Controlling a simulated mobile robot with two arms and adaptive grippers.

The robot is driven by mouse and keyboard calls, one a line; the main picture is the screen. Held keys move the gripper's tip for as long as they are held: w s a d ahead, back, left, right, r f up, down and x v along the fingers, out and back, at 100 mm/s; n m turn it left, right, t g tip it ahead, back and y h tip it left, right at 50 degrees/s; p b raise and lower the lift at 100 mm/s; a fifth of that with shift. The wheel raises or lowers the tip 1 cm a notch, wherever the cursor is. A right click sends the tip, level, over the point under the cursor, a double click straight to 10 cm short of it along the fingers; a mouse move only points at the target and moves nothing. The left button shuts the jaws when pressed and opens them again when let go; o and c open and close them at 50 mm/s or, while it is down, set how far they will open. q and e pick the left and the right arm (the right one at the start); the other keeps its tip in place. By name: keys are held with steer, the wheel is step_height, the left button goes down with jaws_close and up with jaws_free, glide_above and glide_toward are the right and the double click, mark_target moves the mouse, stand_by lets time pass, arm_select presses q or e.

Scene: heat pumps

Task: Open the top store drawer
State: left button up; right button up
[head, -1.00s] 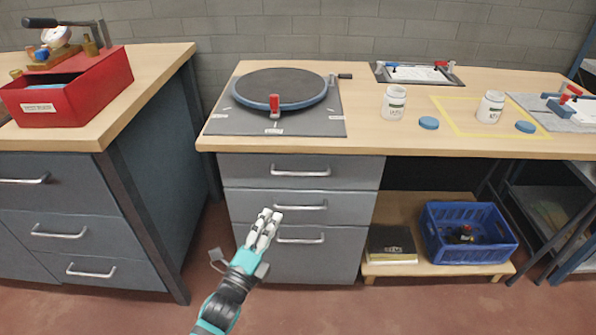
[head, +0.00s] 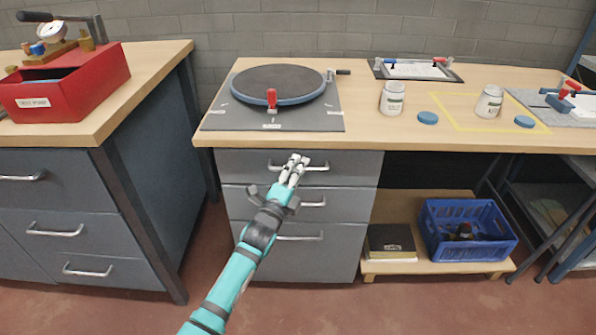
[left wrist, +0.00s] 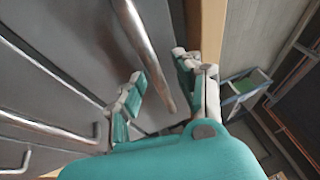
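The top drawer (head: 240,165) is the uppermost grey drawer under the middle workbench and is shut flush. Its silver bar handle (head: 320,168) is partly hidden by my gripper. My left gripper (head: 294,163) is at the left half of that handle. In the left wrist view the fingers of my left gripper (left wrist: 159,72) are apart, with the handle bar (left wrist: 148,50) running between them. I cannot tell whether either finger touches the bar. My right gripper is not in view.
Two more drawers with handles (head: 300,238) lie below, both shut. A turntable (head: 275,83) stands on the bench top (head: 360,142) above. A blue crate (head: 470,250) and a dark box (head: 391,243) sit on a low shelf. A second drawer bench (head: 60,190) stands at the left.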

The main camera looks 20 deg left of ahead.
arm_select(q)
steer(key=shift+w, duration=0.1)
jaws_close()
stand_by(0.5)
